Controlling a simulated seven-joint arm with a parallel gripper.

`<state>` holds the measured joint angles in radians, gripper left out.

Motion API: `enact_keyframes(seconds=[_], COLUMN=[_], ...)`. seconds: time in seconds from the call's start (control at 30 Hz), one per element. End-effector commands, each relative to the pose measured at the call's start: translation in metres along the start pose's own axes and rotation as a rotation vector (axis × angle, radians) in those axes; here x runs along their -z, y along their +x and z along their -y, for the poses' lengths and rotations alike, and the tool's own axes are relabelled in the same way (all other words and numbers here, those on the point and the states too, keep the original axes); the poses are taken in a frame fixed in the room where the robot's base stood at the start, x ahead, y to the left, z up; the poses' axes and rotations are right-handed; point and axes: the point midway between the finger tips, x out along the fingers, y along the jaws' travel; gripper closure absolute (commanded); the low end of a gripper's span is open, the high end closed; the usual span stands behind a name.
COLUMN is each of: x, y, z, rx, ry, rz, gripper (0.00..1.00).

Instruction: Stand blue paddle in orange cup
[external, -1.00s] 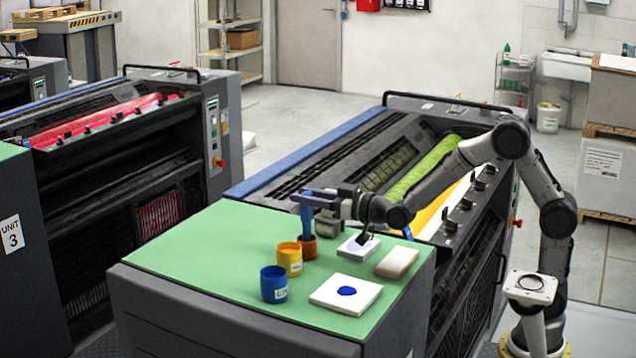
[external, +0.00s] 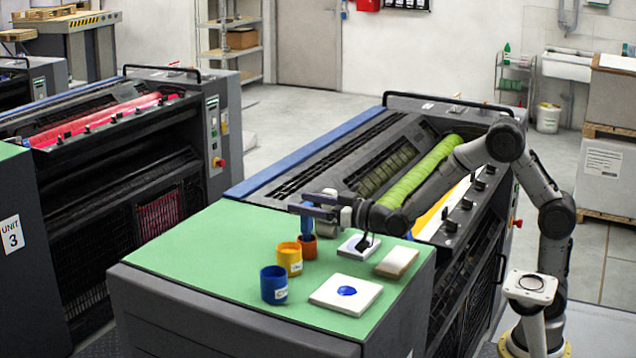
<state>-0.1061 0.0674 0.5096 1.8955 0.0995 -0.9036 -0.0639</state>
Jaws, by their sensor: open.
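The blue paddle (external: 307,229) stands nearly upright with its lower end inside the small orange cup (external: 308,248) on the green top. My gripper (external: 306,206) is open around the paddle's upper part, coming in level from the right. The fingers partly hide the paddle's top. I cannot tell whether they touch it. The paddle's lower end is hidden by the cup wall.
A yellow cup (external: 290,262) and a blue cup (external: 274,286) stand in front of the orange cup. A white slab with a blue ink spot (external: 330,302), a beige block (external: 397,262) and a white pad with a dark tool (external: 350,249) lie to the right. The green top's left is clear.

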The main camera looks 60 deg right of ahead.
Motion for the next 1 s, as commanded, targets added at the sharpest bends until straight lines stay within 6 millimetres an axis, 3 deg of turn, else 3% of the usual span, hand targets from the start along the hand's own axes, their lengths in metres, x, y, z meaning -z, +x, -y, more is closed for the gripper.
enact_keyframes(seconds=[0.17,0.33,0.8,1.0], x=[0.0,0.0,0.001,0.001], y=[-0.001,-0.015,-0.106,-0.13], z=[0.0,0.0,0.0,0.0], rx=[0.0,0.0,0.001,0.0], ry=[0.0,0.0,0.0,0.0], rz=[0.001,0.0,-0.001,-0.001], gripper=[0.31,0.31,0.31,0.31])
